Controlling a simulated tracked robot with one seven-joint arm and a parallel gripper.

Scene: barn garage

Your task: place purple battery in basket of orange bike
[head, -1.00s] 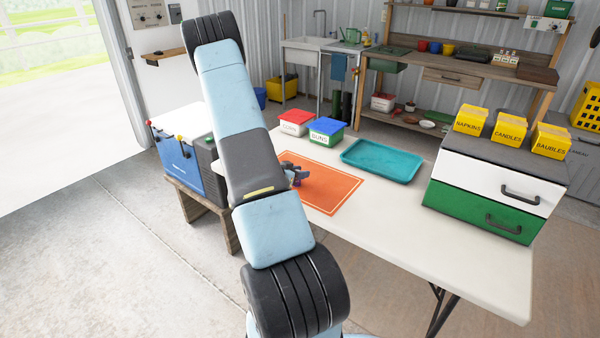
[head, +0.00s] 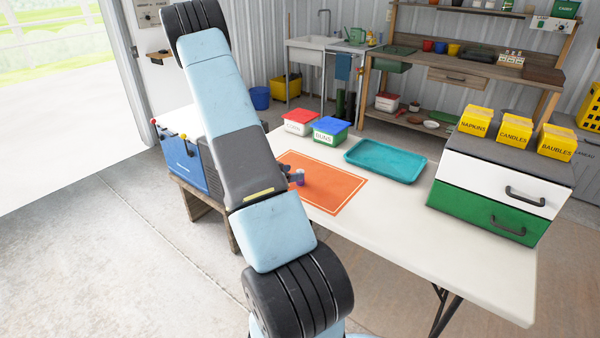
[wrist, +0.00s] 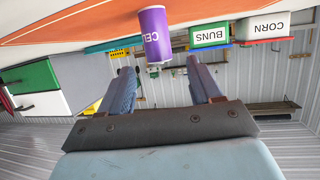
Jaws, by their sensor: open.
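The purple battery (wrist: 155,35) is a purple cylinder with white lettering and a pale end. The head view shows only a bit of the gripper beside the battery. No orange bike or basket is in view.
A teal tray (head: 385,162), a buns box (head: 327,131) and a corn box (head: 298,122) stand behind the mat. A drawer chest (head: 490,205) with yellow boxes is at the right. The near right tabletop is clear.

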